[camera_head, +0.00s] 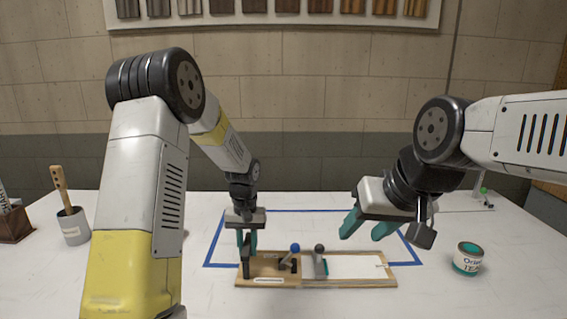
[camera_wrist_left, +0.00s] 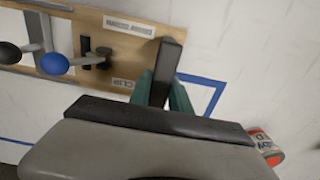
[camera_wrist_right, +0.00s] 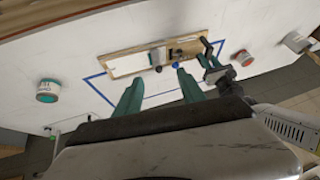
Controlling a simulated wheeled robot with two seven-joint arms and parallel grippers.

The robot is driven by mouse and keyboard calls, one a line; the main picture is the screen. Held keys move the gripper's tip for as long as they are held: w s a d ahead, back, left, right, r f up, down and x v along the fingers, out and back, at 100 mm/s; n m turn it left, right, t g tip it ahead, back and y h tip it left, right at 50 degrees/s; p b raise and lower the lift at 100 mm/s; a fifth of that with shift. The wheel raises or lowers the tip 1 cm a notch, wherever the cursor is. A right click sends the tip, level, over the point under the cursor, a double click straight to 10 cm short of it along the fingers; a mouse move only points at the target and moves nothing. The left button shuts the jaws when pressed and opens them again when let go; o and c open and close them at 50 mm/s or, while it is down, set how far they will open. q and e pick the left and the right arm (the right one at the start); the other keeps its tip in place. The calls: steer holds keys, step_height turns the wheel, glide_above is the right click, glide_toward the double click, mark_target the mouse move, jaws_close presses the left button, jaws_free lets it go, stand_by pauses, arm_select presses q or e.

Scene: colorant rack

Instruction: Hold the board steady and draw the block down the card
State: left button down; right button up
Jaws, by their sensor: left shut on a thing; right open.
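The wooden board (camera_head: 270,283) lies on the white table inside a blue tape outline. A white card (camera_head: 350,266) lies on its right part. A blue-knobbed lever (camera_head: 293,252) is on the board's middle left. My left gripper (camera_head: 246,250) is shut on the dark upright handle (camera_wrist_left: 168,62) at the board's left end. My right gripper (camera_head: 364,229) is open and empty, above and apart from the card; its teal fingers show in the right wrist view (camera_wrist_right: 160,92).
A paint tin (camera_head: 467,258) with teal on top stands right of the board. A grey pot with a wooden-handled tool (camera_head: 73,226) stands at the left. Blue tape (camera_head: 408,250) surrounds the board; the table between is clear.

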steer(key=w+g, duration=0.2)
steer(key=w, duration=0.5)
steer(key=g+h, duration=0.2)
steer(key=g, duration=0.2)
glide_toward(320, 249)
steer(key=shift+w+a+f+m, duration=0.1)
steer(key=shift+w+f+m, duration=0.35)
steer(key=shift+w, duration=0.25)
steer(key=shift+f, duration=5.15)
jaws_close()
